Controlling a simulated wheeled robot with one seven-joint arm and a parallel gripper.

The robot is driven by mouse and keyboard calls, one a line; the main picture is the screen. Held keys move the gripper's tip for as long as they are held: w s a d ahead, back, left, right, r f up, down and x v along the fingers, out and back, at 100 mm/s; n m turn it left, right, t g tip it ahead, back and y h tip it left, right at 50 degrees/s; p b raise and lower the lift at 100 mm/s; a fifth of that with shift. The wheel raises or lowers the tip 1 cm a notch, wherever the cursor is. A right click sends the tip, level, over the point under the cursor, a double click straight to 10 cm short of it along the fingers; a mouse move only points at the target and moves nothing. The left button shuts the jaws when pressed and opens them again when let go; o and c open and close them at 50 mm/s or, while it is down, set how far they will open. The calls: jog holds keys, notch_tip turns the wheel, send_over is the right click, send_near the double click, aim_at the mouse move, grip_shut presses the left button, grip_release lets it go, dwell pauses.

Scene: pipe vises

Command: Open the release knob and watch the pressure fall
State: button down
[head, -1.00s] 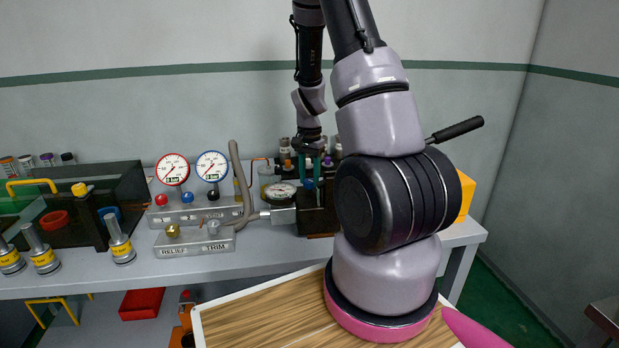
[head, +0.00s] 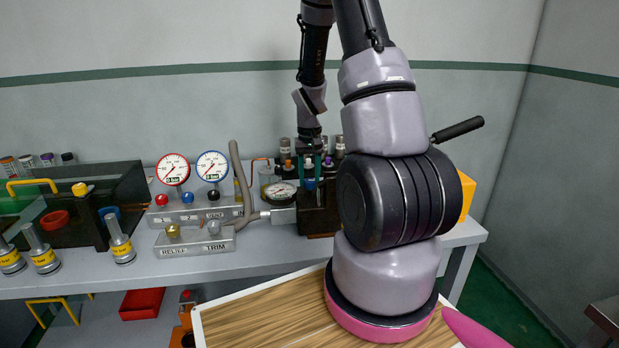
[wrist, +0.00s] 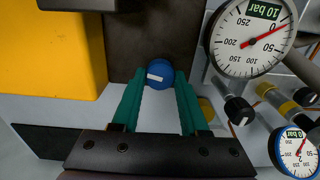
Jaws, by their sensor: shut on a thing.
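The release knob appears as a round blue knob with a white stripe (wrist: 160,76) on a dark block. My gripper (wrist: 159,84), with teal fingers, is shut on this knob, a finger on each side. In the head view, my gripper (head: 318,160) points down over the dark pump block (head: 318,218) at the back of the bench. A white dial gauge (wrist: 235,65) marked 10 bar is beside the knob. Its red needle points to the upper right, near the low end of the scale; the exact reading is unclear. The gauge shows small in the head view (head: 279,193).
Red-rimmed (head: 173,169) and blue-rimmed (head: 212,167) gauges stand left of the pump, behind the RELIEF/TRIM block (head: 195,241). A yellow block (wrist: 50,50) is close to my gripper. A black-handled lever (head: 458,129) rises at right. A wooden board (head: 270,320) is in front.

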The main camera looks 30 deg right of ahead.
aim_at(310, 180)
jog(key=shift+w, duration=0.1)
dwell(0.4)
jog(key=shift+c, duration=2.1)
grip_release()
notch_tip(310, 180, up, 11)
jog(key=shift+f, duration=0.1)
